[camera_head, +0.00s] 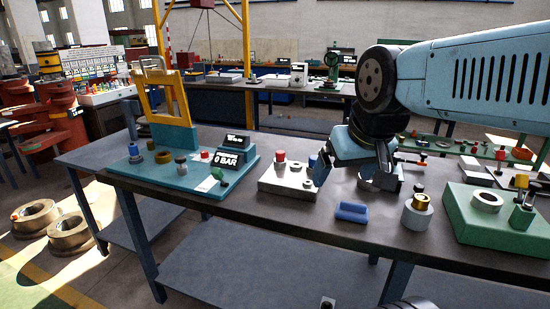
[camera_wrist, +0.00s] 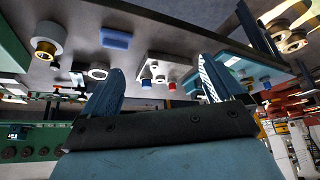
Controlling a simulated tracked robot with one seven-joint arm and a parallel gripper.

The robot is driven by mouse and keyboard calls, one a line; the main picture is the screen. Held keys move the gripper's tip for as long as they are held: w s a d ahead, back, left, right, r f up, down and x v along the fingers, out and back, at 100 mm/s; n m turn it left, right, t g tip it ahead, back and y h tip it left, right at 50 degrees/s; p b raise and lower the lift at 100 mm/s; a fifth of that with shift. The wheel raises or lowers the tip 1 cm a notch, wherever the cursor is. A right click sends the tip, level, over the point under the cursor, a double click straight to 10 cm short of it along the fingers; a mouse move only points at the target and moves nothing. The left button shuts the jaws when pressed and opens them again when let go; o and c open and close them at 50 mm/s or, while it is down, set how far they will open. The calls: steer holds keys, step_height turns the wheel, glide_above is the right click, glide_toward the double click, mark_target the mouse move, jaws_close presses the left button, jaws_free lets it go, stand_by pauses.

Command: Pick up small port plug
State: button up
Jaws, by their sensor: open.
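No part is labelled as the small port plug, and I cannot tell which one it is. A pale metal block (camera_head: 288,180) on the bench carries a red-topped plug (camera_head: 281,157) and a blue one (camera_head: 312,160). In the wrist view the blue plug (camera_wrist: 146,81) and the red plug (camera_wrist: 172,86) appear between my fingers in the picture, beyond the tips. My gripper (camera_head: 346,180) is open and empty above the bench, just right of the block. Its left finger partly overlaps the block's right end. In the wrist view both fingers of my gripper (camera_wrist: 158,78) are spread apart.
A blue block (camera_head: 352,212) lies in front of my gripper. A grey cylinder with a brass top (camera_head: 417,215) stands to the right, before a green fixture (camera_head: 490,228). A teal pressure station (camera_head: 185,175) with small knobs stands left. The front bench edge is clear.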

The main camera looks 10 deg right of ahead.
steer(key=shift+c, duration=0.2)
steer(key=shift+w+r, duration=0.1)
steer(key=shift+r, duration=0.05)
steer(key=shift+c, duration=0.9)
steer(key=shift+n+g, duration=0.3)
steer(key=shift+g, duration=0.4)
steer(key=w+r, duration=0.1)
steer(key=w, duration=0.2)
steer(key=w+r, duration=0.2)
steer(key=w, duration=0.2)
steer(key=w+r, duration=0.2)
steer(key=w, duration=0.2)
steer(key=shift+w+r, duration=0.1)
steer(key=shift+r, duration=0.1)
steer(key=shift+c, duration=1.3)
steer(key=n+g, duration=0.2)
steer(key=g, duration=0.2)
glide_above(280, 152)
step_height(280, 152, down, 10)
step_height(280, 152, down, 13)
steer(key=shift+r, duration=0.1)
